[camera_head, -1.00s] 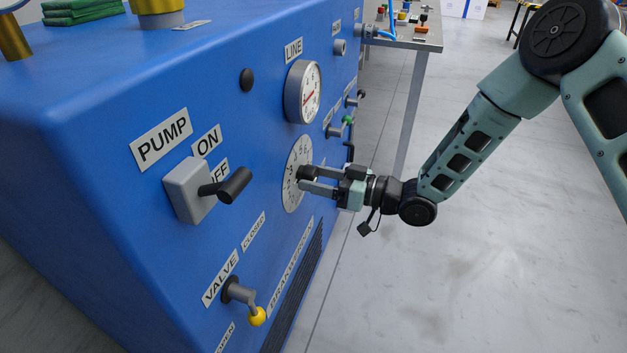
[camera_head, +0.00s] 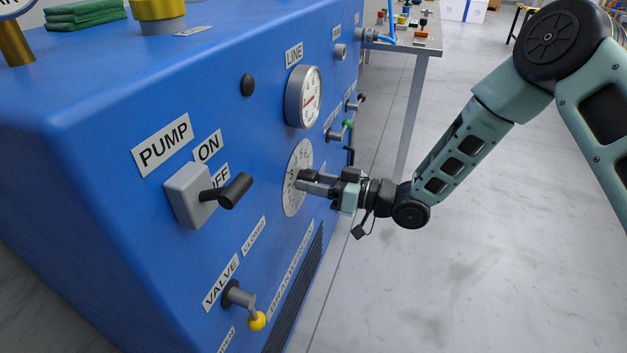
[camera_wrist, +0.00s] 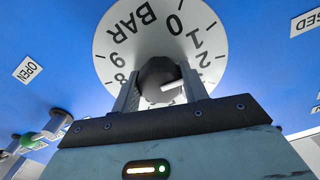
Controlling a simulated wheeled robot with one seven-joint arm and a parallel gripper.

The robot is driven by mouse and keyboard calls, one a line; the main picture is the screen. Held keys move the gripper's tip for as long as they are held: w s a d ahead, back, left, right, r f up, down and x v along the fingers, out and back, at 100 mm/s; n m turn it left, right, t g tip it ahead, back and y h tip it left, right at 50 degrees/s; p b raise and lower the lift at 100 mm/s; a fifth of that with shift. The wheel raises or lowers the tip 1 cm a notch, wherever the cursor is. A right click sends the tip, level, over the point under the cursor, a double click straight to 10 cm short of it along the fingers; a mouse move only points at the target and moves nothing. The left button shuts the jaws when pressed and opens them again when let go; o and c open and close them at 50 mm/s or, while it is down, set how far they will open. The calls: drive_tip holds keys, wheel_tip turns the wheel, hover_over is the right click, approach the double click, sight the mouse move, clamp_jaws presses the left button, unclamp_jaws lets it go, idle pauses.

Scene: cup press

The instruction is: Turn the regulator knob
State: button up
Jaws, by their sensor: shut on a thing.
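The regulator knob (camera_wrist: 160,78) is dark and round with a white pointer mark. In the wrist view it sits at the centre of a white dial plate (camera_wrist: 118,40) marked BAR with numbers around it. The pointer faces right, toward the low numbers near 2. My gripper (camera_wrist: 163,100) has one finger on each side of the knob and is shut on it. In the head view, my gripper (camera_head: 305,182) reaches in from the right to the dial plate (camera_head: 292,202) on the blue front panel, and its fingers hide the knob.
A round LINE gauge (camera_head: 309,97) sits above the dial. A pump switch (camera_head: 191,194) with a black lever is to the left, and a yellow-tipped valve lever (camera_head: 256,320) is below. A green-tipped lever (camera_head: 347,124) is beyond. Open floor lies to the right.

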drive_tip(key=m+p, duration=0.3)
drive_tip(key=m, duration=0.1)
drive_tip(key=shift+r, duration=0.15)
drive_tip(key=m+p, duration=0.2)
drive_tip(key=m, duration=0.4)
drive_tip(key=shift+p, duration=0.4)
drive_tip(key=m+p, duration=0.1)
drive_tip(key=m, duration=0.8)
drive_tip(key=shift+m, duration=0.3)
drive_tip(key=o, duration=1)
drive_tip(key=p+v, duration=0.1)
drive_tip(key=v, duration=1.6)
drive_tip(key=shift+s+d+p, duration=0.15)
drive_tip(key=shift+d+p, duration=0.1)
drive_tip(key=shift+p, duration=0.05)
